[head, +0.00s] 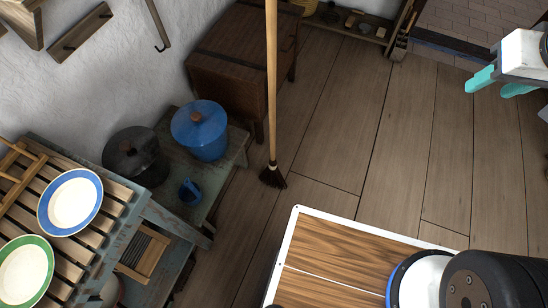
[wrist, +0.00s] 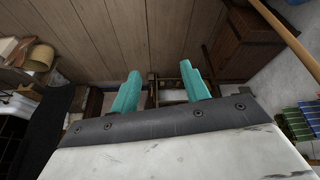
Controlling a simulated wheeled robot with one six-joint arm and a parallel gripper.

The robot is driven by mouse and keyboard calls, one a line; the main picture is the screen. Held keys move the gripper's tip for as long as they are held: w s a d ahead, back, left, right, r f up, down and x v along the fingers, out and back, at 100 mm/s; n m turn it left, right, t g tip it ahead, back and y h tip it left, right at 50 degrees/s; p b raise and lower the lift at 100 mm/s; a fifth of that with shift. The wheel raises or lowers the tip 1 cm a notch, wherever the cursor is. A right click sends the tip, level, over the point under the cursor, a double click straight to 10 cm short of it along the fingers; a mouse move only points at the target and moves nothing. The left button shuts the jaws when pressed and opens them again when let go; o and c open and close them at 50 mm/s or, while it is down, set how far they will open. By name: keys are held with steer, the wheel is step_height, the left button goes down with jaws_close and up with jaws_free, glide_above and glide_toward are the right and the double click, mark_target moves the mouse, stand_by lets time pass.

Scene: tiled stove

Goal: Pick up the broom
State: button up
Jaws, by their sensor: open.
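The broom (head: 272,80) stands almost upright in the head view, with a long light wooden handle and a short dark bristle head (head: 272,177) on the floor. Its top runs out of the frame. In the wrist view a light wooden pole at the upper right (wrist: 284,36) looks like the broom handle. My gripper (head: 498,84) is at the right edge of the head view, well apart from the broom. Its two teal fingers (wrist: 162,86) are spread in the wrist view with nothing between them.
A wooden cabinet (head: 225,65) stands behind the broom. Left of it, a low bench (head: 225,165) holds a blue pot (head: 200,130) and a black pot (head: 134,156). A slatted table (head: 110,195) bears plates. The plank floor (head: 345,120) between broom and gripper is clear.

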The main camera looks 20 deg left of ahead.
mark_target(275, 42)
steer(key=w+a+f+n+t+y, duration=0.2)
steer(key=w+a+f, duration=0.1)
steer(key=w+a, duration=0.45)
steer(key=w+a+f+n+t+y, duration=0.2)
steer(key=w+a+f+t, duration=0.15)
steer(key=w+a, duration=0.4)
steer(key=s+a+f+n+y, duration=0.25)
steer(key=a+y, duration=0.25)
steer(key=a, duration=0.5)
steer(key=s+a+f+n+y, duration=0.25)
steer(key=a+f+y, duration=0.2)
steer(key=a, duration=0.65)
steer(key=shift+t+y, duration=0.25)
steer(key=shift+t, duration=0.2)
steer(key=x, duration=0.6)
steer(key=shift+w+a+r, duration=0.1)
steer(key=shift+a+r, duration=0.05)
steer(key=shift+a, duration=0.15)
jaws_close()
